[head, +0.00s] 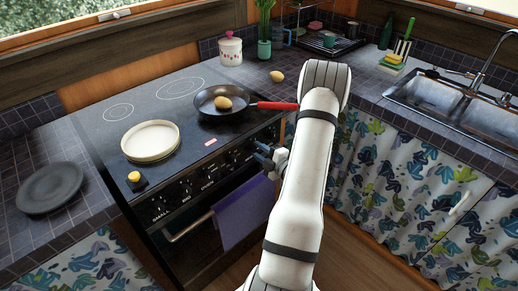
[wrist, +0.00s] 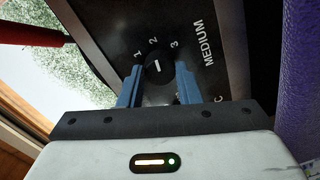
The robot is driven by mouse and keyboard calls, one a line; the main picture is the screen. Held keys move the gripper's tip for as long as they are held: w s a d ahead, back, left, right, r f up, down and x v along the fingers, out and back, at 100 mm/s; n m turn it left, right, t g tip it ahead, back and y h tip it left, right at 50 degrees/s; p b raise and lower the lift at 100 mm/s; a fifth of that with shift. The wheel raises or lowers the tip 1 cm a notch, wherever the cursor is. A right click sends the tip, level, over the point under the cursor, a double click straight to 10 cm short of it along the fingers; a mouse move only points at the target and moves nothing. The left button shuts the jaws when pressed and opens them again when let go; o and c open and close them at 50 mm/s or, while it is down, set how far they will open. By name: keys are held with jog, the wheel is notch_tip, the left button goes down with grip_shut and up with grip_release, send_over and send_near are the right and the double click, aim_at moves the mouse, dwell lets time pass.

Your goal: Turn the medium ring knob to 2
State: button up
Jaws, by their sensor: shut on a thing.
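The medium ring knob (wrist: 157,65) is round and black with a short white line, beside the word MEDIUM and the numbers 1, 2 and 3.
A dark pan (head: 211,112) holding a brown, roundish item has a red handle (head: 277,106) reaching out above my gripper. A purple towel (head: 243,211) hangs on the oven rail below. A cream round dish (head: 150,141) and a yellow-topped black item (head: 135,178) are on the hob.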

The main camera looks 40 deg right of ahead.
dwell(0.4)
jog(key=o, duration=1)
jog(key=s, duration=0.7)
jog(key=shift+s+d+r, duration=0.15)
jog(key=shift+s+d, duration=0.2)
jog(key=shift+s, duration=0.05)
